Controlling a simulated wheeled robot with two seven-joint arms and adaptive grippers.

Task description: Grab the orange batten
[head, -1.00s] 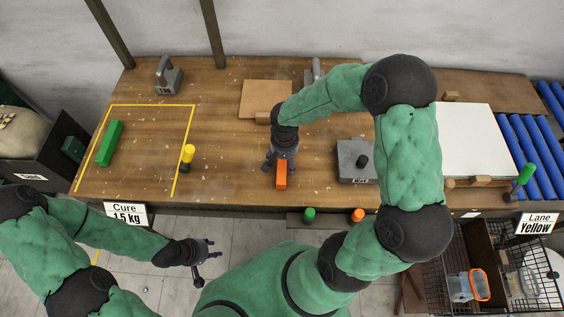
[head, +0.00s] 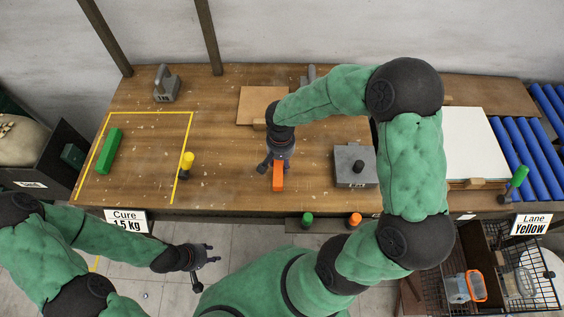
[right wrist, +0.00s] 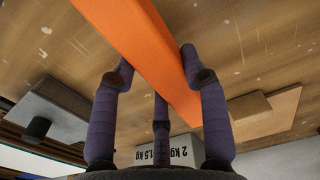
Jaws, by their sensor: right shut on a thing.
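The orange batten (head: 278,180) is at the front middle of the wooden table, its near end pointing at my body. My right gripper (head: 272,164) is over its far part, pointing down, and hides that part. In the right wrist view the batten (right wrist: 146,48) runs between the fingers of my right gripper (right wrist: 160,68), which is shut on it. I cannot tell whether the batten is clear of the table. My left gripper (head: 212,254) is empty, fingers apart, low in front of the table's front edge.
A green batten (head: 108,152) lies in the yellow taped area at left, with a yellow-topped peg (head: 187,161) at its right line. A tan board (head: 262,103) lies behind. White board (head: 478,145) and blue rollers (head: 530,150) are at right.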

